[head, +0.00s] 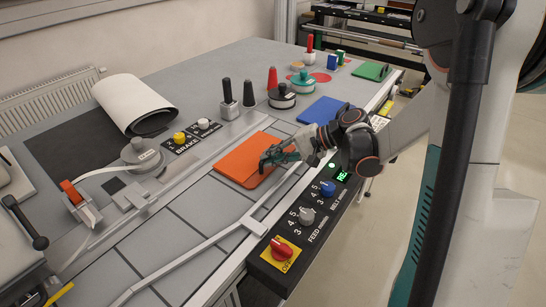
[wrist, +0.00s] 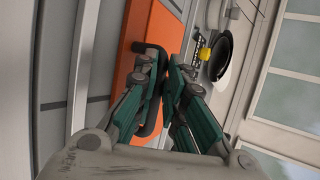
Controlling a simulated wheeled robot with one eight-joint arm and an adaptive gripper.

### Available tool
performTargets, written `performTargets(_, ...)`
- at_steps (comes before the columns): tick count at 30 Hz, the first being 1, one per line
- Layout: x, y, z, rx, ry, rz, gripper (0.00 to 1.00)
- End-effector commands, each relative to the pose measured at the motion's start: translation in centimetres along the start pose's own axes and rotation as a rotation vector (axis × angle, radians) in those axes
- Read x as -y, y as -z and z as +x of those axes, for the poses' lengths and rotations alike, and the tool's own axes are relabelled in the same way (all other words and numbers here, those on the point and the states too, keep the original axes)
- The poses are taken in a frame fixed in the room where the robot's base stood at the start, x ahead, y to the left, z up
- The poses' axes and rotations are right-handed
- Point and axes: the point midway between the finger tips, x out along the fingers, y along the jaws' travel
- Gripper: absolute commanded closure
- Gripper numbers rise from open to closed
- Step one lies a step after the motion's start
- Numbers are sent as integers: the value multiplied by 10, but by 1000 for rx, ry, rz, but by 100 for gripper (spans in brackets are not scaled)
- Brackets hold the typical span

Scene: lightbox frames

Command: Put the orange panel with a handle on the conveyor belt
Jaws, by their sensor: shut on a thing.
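The orange panel (head: 240,156) is flat and rectangular, over the grey slatted surface with dark seams, which looks like the conveyor belt (head: 175,232). I cannot tell whether its underside touches the slats. My gripper (head: 268,160) is at the panel's right part, fingers close together. In the wrist view the panel (wrist: 136,35) stretches beyond my gripper (wrist: 166,72). The dark looped handle (wrist: 149,128) passes by the left finger, and the fingers are shut on it. The fingers hide part of the handle.
A blue panel (head: 322,110) and a green panel (head: 371,72) lie farther along. A metal guide rail (head: 190,256) and a control box with knobs (head: 305,215) run along the near edge. Knobbed weights (head: 282,98) and a brake box (head: 187,143) stand behind.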

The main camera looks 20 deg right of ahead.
Motion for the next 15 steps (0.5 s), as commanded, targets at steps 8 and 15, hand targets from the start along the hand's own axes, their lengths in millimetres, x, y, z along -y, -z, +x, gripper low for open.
performTargets(8, 0, 0, 0, 0, 0, 0, 69)
performTargets(15, 1, 0, 0, 0, 0, 0, 69)
